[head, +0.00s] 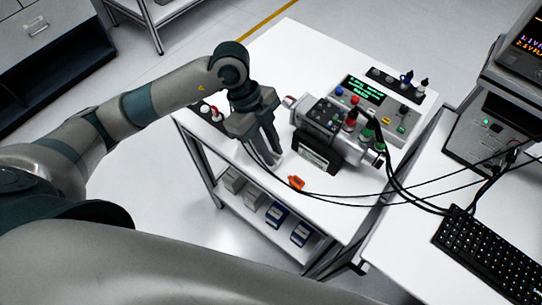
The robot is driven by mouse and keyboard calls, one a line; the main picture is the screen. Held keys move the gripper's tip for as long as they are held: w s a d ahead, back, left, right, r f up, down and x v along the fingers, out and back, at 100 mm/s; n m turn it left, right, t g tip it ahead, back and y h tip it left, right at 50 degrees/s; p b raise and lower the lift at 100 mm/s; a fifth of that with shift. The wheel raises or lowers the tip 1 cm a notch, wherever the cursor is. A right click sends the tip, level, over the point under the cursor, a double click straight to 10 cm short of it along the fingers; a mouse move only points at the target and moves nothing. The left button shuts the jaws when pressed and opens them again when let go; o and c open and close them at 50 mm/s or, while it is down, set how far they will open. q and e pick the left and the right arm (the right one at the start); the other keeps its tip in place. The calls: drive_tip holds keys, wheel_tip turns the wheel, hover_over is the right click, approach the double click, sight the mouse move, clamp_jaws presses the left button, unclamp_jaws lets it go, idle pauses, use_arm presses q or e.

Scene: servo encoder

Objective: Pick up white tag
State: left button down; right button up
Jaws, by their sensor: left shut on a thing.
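My left gripper (264,150) reaches down over the left part of the white table, its fingers pointing down close to the tabletop. It is shut on a small pale thing that I take to be the white tag. The tag is mostly hidden by the fingers and hard to tell from the white tabletop. An orange-red tag (296,183) lies on the table to the right of and nearer than the fingertips. My right gripper is not in view.
A servo motor assembly (328,130) stands close right of the gripper, with a control box (375,105) behind it. Black cables (340,194) cross the table's front. Small red and white parts (211,112) stand left. A keyboard (490,255) is on the right desk.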

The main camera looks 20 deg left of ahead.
use_arm(q)
drive_tip(key=s+d+r+b, duration=0.2)
drive_tip(key=d+r, duration=0.5)
drive_tip(key=d, duration=0.4)
drive_tip(key=shift+s, duration=0.8)
drive_tip(key=shift+w+r, duration=0.1)
drive_tip(key=shift+r, duration=0.1)
